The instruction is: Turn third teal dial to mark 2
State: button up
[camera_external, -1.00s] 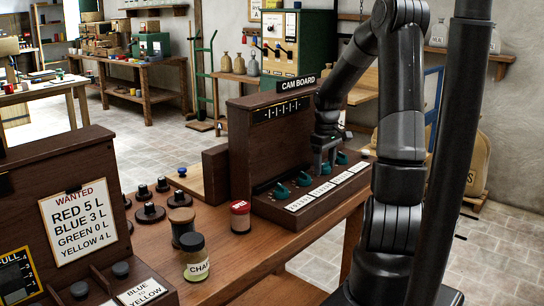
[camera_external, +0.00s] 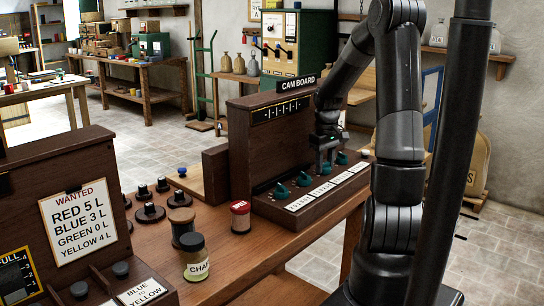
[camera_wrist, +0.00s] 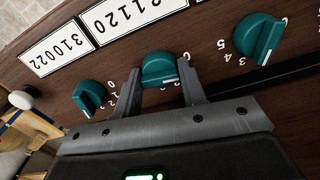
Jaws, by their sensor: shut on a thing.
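A row of teal dials stands on the sloped front of the cam board (camera_external: 247,130). In the wrist view, my gripper (camera_wrist: 160,70) has one finger on each side of the middle teal dial (camera_wrist: 163,64), the third from the left in the external view, and is shut on it. This dial has a white pointer line on its lower side; the fingers hide much of its scale. The neighbouring teal dials (camera_wrist: 90,97) and (camera_wrist: 262,38) are free. In the external view, my gripper (camera_external: 325,165) largely covers the held dial.
White number cards (camera_external: 299,203) lie along the board's front edge. A red-lidded jar (camera_external: 241,217), a jar labelled CHAF (camera_external: 195,258) and several dark knobs (camera_external: 150,212) stand to the left on the wooden bench. The board's tall back panel rises behind my gripper.

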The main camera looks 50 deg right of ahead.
aim_at(325, 163)
jog(key=m, duration=1.2)
jog(key=shift+m, duration=0.4)
dwell(0.3)
jog(key=o, duration=1)
jog(key=shift+r, duration=0.1)
notch_tip(325, 163, up, 11)
jog(key=shift+f, duration=0.15)
